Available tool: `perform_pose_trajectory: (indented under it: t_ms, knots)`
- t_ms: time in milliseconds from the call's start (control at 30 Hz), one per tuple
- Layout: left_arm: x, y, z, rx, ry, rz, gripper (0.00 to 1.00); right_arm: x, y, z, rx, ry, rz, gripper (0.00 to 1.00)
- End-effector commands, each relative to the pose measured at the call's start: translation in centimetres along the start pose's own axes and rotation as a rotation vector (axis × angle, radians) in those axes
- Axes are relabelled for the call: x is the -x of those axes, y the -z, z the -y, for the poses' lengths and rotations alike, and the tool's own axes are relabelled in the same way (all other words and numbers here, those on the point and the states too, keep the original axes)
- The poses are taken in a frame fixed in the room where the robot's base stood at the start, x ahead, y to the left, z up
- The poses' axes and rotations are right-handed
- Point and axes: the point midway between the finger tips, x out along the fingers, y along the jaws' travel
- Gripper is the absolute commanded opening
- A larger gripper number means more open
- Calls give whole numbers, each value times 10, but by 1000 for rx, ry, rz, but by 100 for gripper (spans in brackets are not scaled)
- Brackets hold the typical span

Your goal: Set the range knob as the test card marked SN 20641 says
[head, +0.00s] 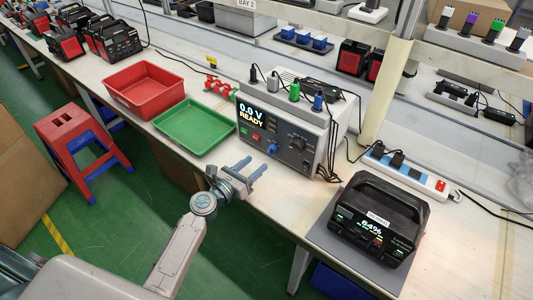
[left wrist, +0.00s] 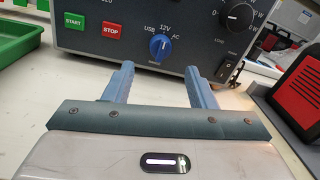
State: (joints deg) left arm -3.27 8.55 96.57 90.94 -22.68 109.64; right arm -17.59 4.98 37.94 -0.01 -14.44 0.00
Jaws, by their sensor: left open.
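The grey tester (head: 312,135) stands on the bench; its screen reads "0.0 V READY". Its blue range knob (head: 272,149) is low on the front; in the left wrist view the knob (left wrist: 161,47) has USB, 12V and AC marks around it. Its pointer looks turned upward, but I cannot tell the exact mark. My left gripper (head: 253,167) is open and empty in front of the panel, its blue fingers (left wrist: 160,82) apart, below and short of the knob. I see no test card that I can read. My right gripper is not in view.
Green START (left wrist: 74,21) and red STOP (left wrist: 111,29) buttons are left of the knob; a black switch (left wrist: 228,68) is right. A green tray (head: 195,128) and red tray (head: 145,90) lie left. A black power station (head: 375,220) with a small label stands right, beside a power strip (head: 405,172).

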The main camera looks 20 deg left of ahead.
Motion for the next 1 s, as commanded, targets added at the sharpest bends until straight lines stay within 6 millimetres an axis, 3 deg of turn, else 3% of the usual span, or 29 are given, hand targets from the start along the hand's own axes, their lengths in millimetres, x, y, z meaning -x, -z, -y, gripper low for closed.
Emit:
perform_pose_trajectory:
  t_ms: [100,300,733,767,900,1000]
  knots:
    - [-25,-2,1,1,1,1,51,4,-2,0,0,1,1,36]
    - [-54,0,1,0,2,0,51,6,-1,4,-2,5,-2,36]
    - [-66,0,1,-3,2,-2,51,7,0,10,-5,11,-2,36]
    - [-66,0,1,-3,2,-2,49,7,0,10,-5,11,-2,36]
    - [-66,0,1,-3,2,-2,22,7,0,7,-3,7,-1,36]
    - [-66,0,1,-3,2,-2,7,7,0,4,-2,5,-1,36]
